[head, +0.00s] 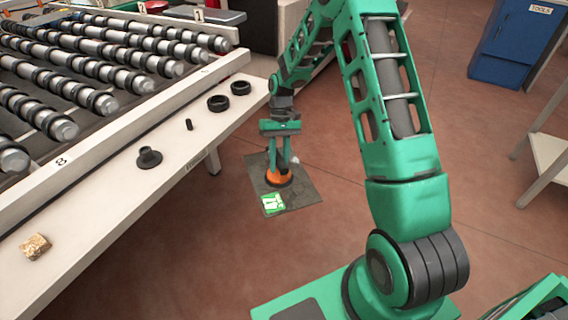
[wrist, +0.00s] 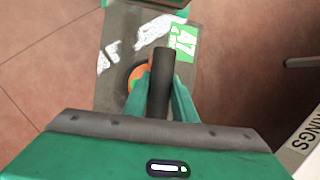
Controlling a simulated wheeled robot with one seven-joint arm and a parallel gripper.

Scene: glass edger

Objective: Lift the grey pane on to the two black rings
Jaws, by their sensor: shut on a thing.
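The grey pane (head: 309,193) is a flat dark sheet with a green label. An orange and black suction cup (head: 271,180) with an upright black handle sits on it. My gripper (head: 281,166) is shut on the cup's handle. The wrist view shows the black handle (wrist: 161,80) between my green fingers and the pane (wrist: 118,40) beyond. The pane appears to hang over the floor, beside the bench; its exact height is hard to tell. The two black rings, a nearer one (head: 218,108) and a farther one (head: 241,92), lie on the pale bench ledge.
The pale ledge (head: 108,205) also bears a black flanged piece (head: 149,161), a small black peg (head: 189,125) and a tan block (head: 35,247). Roller rows (head: 90,60) fill the bench behind. A blue cabinet (head: 505,40) stands far right; open floor lies between.

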